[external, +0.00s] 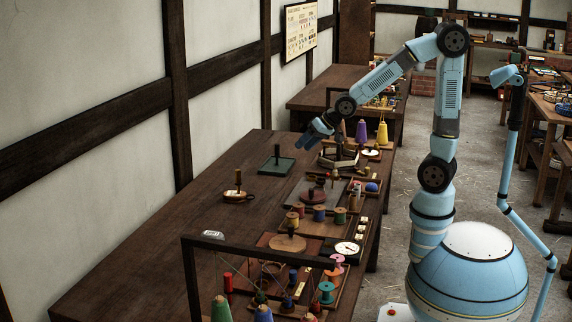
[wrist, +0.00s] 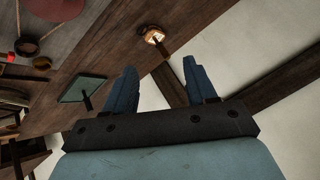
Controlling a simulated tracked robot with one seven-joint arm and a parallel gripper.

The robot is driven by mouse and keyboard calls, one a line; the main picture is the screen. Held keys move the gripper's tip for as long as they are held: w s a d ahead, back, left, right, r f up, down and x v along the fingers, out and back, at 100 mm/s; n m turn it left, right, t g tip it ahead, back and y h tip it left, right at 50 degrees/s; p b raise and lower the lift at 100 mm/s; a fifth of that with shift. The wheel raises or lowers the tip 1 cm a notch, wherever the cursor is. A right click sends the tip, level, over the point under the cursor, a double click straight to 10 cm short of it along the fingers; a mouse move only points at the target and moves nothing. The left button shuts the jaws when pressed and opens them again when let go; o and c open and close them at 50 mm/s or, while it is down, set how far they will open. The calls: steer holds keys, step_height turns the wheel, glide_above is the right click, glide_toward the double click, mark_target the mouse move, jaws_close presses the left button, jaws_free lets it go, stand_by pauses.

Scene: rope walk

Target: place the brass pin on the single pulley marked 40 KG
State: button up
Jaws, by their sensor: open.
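My gripper (external: 312,143) is above the long dark table, near its far end. In the wrist view my gripper (wrist: 160,86) has its two blue fingers wide apart with nothing between them. I cannot make out the brass pin for certain, and no 40 KG marking is readable on any pulley. A round wooden base with an upright peg (external: 238,194) stands on the left of the table; a similar lit, copper-coloured piece (wrist: 154,36) shows beyond the fingers in the wrist view. A green square plate with a dark post (external: 277,163) is nearer my gripper, and it also shows in the wrist view (wrist: 80,88).
A dark frame (external: 270,250) rises at the near end over colored spools. Several spools (external: 319,213), a white dial (external: 347,248) and cones (external: 361,131) crowd the table's right side. The left part of the tabletop (external: 150,235) is mostly clear. The wall is beyond it.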

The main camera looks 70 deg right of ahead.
steer(key=s+d+r+n+g, duration=0.1)
steer(key=s+d+r, duration=0.2)
steer(key=s, duration=0.5)
steer(key=s+d+r+n+g+h, duration=0.1)
steer(key=s+d+r+n, duration=0.1)
steer(key=s, duration=0.7)
steer(key=s+d+r+n, duration=0.2)
steer(key=s+d+r, duration=0.1)
steer(key=s, duration=0.6)
steer(key=shift+d+r+g, duration=0.3)
steer(key=shift+d+g, duration=0.1)
steer(key=shift+d, duration=0.5)
